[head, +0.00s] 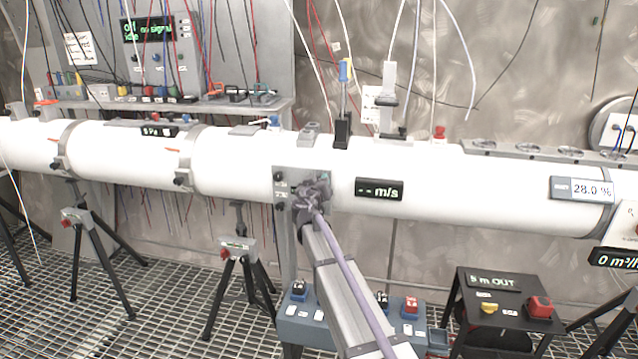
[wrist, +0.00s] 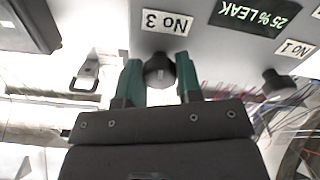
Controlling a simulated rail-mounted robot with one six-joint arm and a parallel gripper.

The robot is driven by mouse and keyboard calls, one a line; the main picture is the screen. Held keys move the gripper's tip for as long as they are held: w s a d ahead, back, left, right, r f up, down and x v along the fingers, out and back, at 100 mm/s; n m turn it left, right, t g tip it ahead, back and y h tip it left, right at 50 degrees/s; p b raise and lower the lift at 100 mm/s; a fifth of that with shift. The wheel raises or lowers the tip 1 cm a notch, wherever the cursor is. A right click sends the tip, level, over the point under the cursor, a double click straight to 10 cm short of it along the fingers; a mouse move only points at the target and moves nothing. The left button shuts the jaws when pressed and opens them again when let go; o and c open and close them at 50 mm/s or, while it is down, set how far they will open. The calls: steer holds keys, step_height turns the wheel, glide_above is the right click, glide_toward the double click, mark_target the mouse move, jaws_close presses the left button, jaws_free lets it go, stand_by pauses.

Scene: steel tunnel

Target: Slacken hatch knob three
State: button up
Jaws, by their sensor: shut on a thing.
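Hatch knob three (wrist: 159,70) is a dark round knob under the label No 3 (wrist: 164,22), which shows upside down in the wrist view. My gripper (wrist: 157,63) is shut on this knob, one green finger on either side of it. Another dark knob (wrist: 278,84) sits to the right, by the label No 1 (wrist: 297,48). In the head view my gripper (head: 313,192) is at the grey hatch plate (head: 292,222) on the white pipe and hides knob three. Dark knobs (head: 280,190) show at the plate's left edge.
A green-lettered 25% LEAK sign (wrist: 254,14) is beside the label. An m/s display (head: 379,189) is on the pipe just right of my gripper. A blue-grey switch box (head: 312,325) stands below. Tripods (head: 240,262) stand under the pipe.

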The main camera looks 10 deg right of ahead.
steer(key=n, duration=0.3)
steer(key=shift+n, duration=0.4)
steer(key=n, duration=0.3)
steer(key=shift+n, duration=0.4)
steer(key=n, duration=1)
steer(key=shift+f+n, duration=0.1)
steer(key=shift+n, duration=0.3)
steer(key=n, duration=0.4)
steer(key=shift+n, duration=0.3)
steer(key=n, duration=0.3)
steer(key=shift+n, duration=1.9)
